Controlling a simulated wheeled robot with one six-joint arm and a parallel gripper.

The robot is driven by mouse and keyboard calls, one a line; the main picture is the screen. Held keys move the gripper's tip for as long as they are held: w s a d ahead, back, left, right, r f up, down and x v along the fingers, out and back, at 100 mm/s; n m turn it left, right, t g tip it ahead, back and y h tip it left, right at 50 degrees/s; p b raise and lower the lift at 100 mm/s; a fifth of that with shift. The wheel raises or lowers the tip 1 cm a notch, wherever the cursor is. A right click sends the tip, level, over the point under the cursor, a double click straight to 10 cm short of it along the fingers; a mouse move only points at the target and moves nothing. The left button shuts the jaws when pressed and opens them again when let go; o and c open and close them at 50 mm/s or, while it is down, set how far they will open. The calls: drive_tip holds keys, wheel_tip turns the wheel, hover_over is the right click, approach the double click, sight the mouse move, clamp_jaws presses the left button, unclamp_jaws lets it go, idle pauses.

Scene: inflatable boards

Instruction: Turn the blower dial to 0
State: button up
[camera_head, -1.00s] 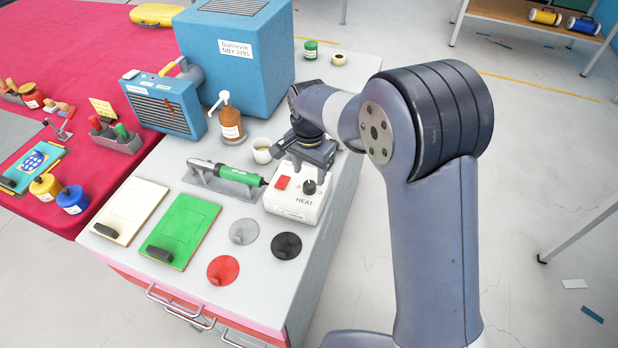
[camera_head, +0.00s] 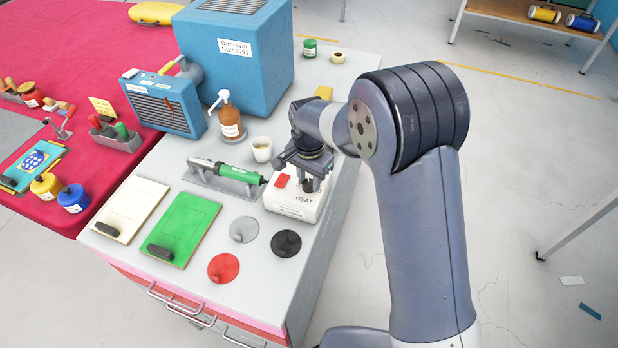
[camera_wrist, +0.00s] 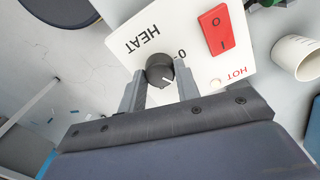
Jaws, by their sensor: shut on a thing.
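The white HEAT box (camera_head: 297,205) stands near the right edge of the grey worktop. Its black round dial (camera_wrist: 159,69) shows in the wrist view, between the HEAT lettering and a printed 0. A pale pointer line on the dial faces the lower right of that view, apart from the 0. My gripper (camera_wrist: 160,82) has one finger on each side of the dial and is shut on it. In the head view my gripper (camera_head: 305,175) hides most of the dial. The green hot-air blower (camera_head: 240,174) lies in a grey holder left of the box.
A red rocker switch (camera_wrist: 216,29) and a HOT lamp (camera_wrist: 215,83) sit beside the dial. A white cup (camera_head: 262,149), an amber pump bottle (camera_head: 231,122) and a large blue box (camera_head: 240,60) stand behind. Coloured discs (camera_head: 224,267) lie in front.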

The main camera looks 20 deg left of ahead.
drive_tip(key=c, duration=0.3)
drive_tip(key=shift+n, duration=0.3)
drive_tip(key=n+b, duration=0.1)
drive_tip(key=n, duration=0.3)
drive_tip(key=shift+n+b, duration=0.3)
drive_tip(key=shift+b, duration=0.1)
drive_tip(key=n+b, duration=0.1)
drive_tip(key=n, duration=0.5)
drive_tip(key=shift+n, duration=0.4)
drive_tip(key=o, duration=1)
